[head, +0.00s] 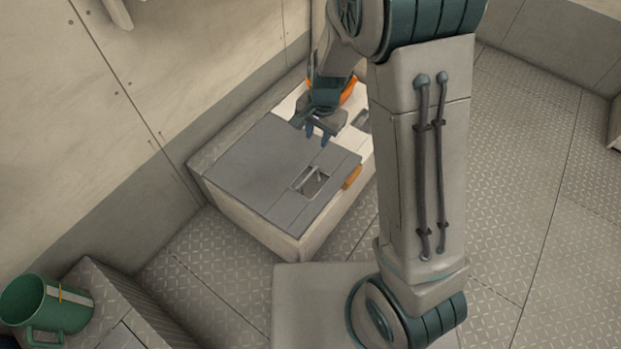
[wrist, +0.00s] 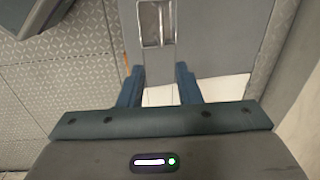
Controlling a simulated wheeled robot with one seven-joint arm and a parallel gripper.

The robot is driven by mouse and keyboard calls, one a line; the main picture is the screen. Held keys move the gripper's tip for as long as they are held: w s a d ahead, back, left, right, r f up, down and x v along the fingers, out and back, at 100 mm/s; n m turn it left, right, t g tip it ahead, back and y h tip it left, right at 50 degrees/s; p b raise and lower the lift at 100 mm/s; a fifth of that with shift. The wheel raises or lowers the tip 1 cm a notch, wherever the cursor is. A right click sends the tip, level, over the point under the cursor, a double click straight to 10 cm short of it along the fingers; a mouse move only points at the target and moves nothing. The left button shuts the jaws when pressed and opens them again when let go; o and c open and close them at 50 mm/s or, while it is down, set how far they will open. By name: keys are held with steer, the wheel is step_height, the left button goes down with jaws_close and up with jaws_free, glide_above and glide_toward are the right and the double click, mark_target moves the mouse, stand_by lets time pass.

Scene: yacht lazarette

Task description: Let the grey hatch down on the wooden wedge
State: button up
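The grey hatch (head: 262,165) lies flat or nearly flat on the pale locker, with a recessed metal handle (head: 312,181) near its right side. The handle also shows at the top of the wrist view (wrist: 156,22). The wooden wedge (head: 352,177) sits at the hatch's right edge; a sliver of it shows in the wrist view (wrist: 126,64). I cannot tell whether the hatch touches it. My gripper (head: 317,141) is above the hatch's far edge, fingers apart and empty in the wrist view (wrist: 159,88), clear of the handle.
An orange item (head: 349,90) lies behind my gripper on the white part of the locker (head: 357,140). A green mug (head: 45,308) stands on a box at the lower left. A wall borders the locker on the left. Patterned floor (head: 520,130) is clear to the right.

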steer(key=b, duration=0.1)
glide_toward(310, 173)
steer(key=f+b, duration=0.4)
steer(key=f, duration=0.1)
steer(key=f+b, duration=0.1)
steer(key=f, duration=0.1)
steer(key=shift+w+a+f+b, duration=0.25)
steer(key=shift+a+f+b, duration=0.1)
steer(key=shift+b, duration=0.05)
steer(key=shift+r, duration=0.15)
jaws_close()
